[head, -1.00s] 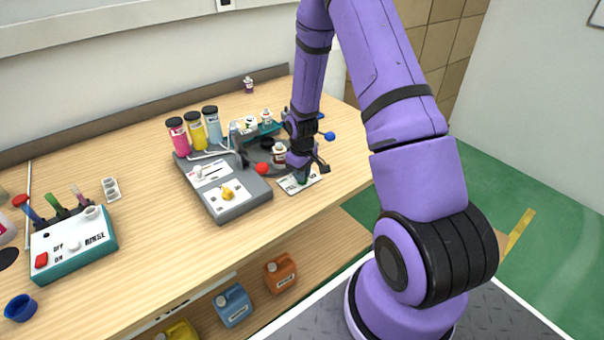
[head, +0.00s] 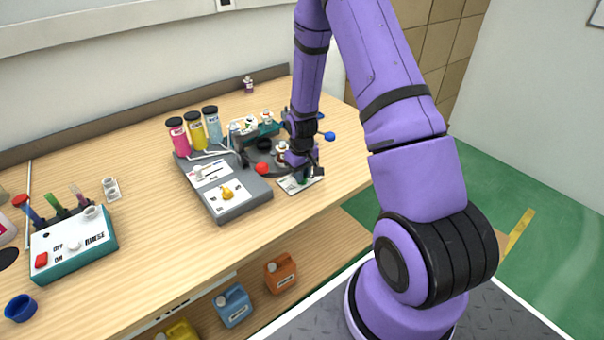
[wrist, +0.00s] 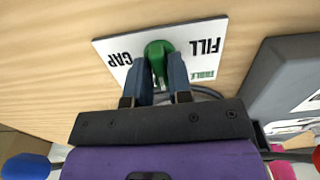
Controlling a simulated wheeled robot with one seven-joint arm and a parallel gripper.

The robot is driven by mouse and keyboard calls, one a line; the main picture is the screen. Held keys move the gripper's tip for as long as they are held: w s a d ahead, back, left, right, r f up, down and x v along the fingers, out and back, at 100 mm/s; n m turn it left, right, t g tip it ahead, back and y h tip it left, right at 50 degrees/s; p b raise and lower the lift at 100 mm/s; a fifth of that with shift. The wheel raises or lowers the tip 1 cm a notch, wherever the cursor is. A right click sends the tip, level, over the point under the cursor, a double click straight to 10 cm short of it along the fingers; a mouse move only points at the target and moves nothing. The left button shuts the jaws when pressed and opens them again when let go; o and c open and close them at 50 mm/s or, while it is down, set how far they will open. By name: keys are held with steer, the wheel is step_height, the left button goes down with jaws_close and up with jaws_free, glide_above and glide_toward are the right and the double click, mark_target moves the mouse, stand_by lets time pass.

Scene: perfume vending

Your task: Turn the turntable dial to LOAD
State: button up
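The green turntable dial (wrist: 158,58) sits on a white plate (wrist: 112,47) marked CAP, FILL and TABLE in the wrist view. A LOAD mark is not visible; my gripper covers part of the plate. My gripper (wrist: 161,75) has one blue-grey finger on each side of the dial's grip, and the green fills the gap between them. Which mark the dial points at is hard to tell. In the head view, the plate (head: 289,187) lies at the front edge of the table, with my gripper (head: 301,176) low over it.
A grey dispensing machine (head: 228,209) with a yellow knob stands left of the plate. Pink, yellow and blue cylinders (head: 195,130) stand behind it. A bottle (head: 282,153) is close behind my wrist.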

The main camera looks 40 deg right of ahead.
steer(key=shift+o, duration=1.3)
step_height(320, 180, up, 11)
